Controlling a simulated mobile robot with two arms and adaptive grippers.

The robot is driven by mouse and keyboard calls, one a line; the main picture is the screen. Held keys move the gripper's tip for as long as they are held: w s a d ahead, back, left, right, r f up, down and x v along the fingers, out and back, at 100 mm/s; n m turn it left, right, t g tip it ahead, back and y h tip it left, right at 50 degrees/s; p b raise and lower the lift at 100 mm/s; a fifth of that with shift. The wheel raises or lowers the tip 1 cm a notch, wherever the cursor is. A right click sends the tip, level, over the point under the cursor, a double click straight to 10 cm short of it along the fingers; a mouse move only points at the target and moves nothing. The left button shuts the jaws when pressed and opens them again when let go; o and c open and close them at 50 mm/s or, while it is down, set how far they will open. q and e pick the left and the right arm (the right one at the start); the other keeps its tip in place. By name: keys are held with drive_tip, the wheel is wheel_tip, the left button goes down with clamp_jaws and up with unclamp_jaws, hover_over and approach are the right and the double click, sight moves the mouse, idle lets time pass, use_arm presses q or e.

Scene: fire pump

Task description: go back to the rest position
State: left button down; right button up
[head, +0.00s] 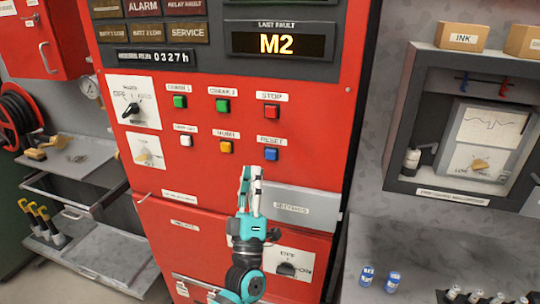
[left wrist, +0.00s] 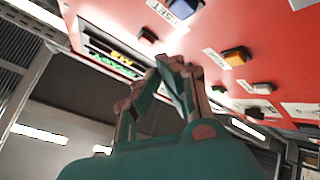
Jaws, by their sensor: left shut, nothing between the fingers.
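My left gripper (head: 252,172) is teal and grey and points up in front of the red fire pump panel (head: 320,150). Its fingers are shut with nothing between them. In the head view its tips are just below and left of the blue reset button (head: 270,154) and below the yellow button (head: 226,147). The left wrist view also shows the gripper (left wrist: 175,65) below the blue button (left wrist: 183,8) and the orange-yellow button (left wrist: 236,56). I cannot tell whether the tips touch the panel. My right gripper does not show.
A grey drawer front (head: 292,208) and a lower knob (head: 287,269) are beside my left arm. A grey recorder cabinet (head: 425,100) is at the right, above a shelf with two blue cans (head: 367,275). A hose reel (head: 17,118) and metal trays are at the left.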

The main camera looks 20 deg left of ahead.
use_arm(q)
wheel_tip(320, 180, down, 26)
drive_tip(key=w+d+m+g+h, duration=0.2)
drive_tip(key=d+m+g+h, duration=0.1)
drive_tip(key=m+g+h, duration=0.4)
drive_tip(key=s+f+m+g+b, duration=0.1)
drive_tip(key=s+f+m+g, duration=0.3)
drive_tip(key=f, duration=0.8)
drive_tip(key=s+f+m+g, duration=0.15)
drive_tip(key=s+f, duration=0.45)
drive_tip(key=f, duration=0.6)
drive_tip(key=s+a+f+m+g, duration=0.1)
drive_tip(key=s+a+f+g, duration=0.2)
drive_tip(key=s+f, duration=0.5)
drive_tip(key=s+a+f+m+g+y+b, duration=0.1)
drive_tip(key=s+f+g, duration=0.4)
drive_tip(key=s, duration=1.4)
drive_tip(key=s+a+f+m+g+y, duration=0.1)
drive_tip(key=s+a+f+g, duration=0.3)
drive_tip(key=s+f, duration=0.8)
drive_tip(key=shift+s+a+f+m+g, duration=0.3)
drive_tip(key=shift+s+m+g, duration=0.25)
drive_tip(key=shift+s, duration=0.4)
